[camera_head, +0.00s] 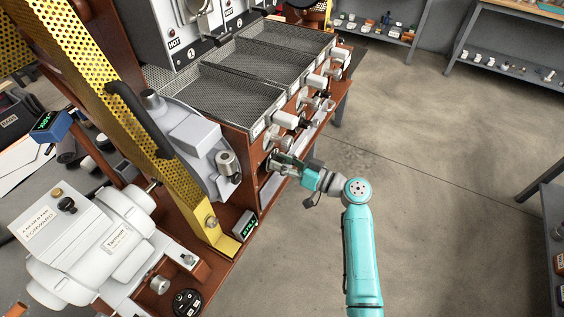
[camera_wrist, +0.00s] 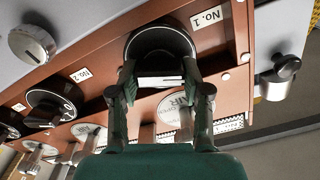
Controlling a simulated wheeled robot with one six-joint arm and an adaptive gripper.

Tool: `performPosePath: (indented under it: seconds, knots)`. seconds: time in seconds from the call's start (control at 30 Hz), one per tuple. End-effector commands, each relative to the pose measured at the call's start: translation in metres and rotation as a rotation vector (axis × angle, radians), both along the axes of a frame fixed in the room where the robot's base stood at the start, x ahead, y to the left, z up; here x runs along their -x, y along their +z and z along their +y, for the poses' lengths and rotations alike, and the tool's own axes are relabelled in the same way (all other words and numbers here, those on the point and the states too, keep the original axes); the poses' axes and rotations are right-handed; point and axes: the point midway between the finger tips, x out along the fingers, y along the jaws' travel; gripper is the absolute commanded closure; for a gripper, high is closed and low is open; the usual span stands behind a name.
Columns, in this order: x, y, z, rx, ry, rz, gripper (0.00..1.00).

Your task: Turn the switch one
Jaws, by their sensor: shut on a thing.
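Switch one is a round black knob (camera_wrist: 160,42) beside a "No. 1" label (camera_wrist: 210,17) on a red-brown panel (camera_wrist: 110,62), at the top middle of the wrist view. My gripper (camera_wrist: 159,82) is shut on its grip, one finger on each side; a pale edge of the grip shows between the fingertips. In the head view my gripper (camera_head: 279,160) reaches in from the right to the roaster's front panel, and the knob cannot be made out there.
A second black knob (camera_wrist: 55,107) with a "No. 2" label (camera_wrist: 80,73) is at the left. A silver knob (camera_wrist: 32,45) and a metal fitting (camera_wrist: 278,80) stick out nearby. Mesh trays (camera_head: 222,95) lie above the panel. The floor (camera_head: 430,190) to the right is clear.

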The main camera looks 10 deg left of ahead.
Motion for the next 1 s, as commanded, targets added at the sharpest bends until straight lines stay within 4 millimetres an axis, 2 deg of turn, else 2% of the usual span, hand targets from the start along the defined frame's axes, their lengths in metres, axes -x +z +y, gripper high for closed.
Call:
performPosePath:
  seconds: [0.23,0.27,0.3,0.37,0.77,0.87,1.0]
  knots:
    - [0.001,-0.002,0.000,0.002,0.000,0.004,0.87]
    - [0.001,-0.002,0.000,0.002,0.000,0.004,0.50]
    - [0.001,-0.002,0.000,0.002,0.000,0.004,0.40]
    - [0.001,-0.002,0.000,0.002,0.000,0.004,0.27]
    - [0.002,-0.001,-0.005,0.001,-0.001,0.002,0.27]
    - [0.005,-0.001,-0.016,0.000,-0.003,0.002,0.27]
    - [0.014,-0.001,-0.040,0.000,-0.004,0.002,0.27]
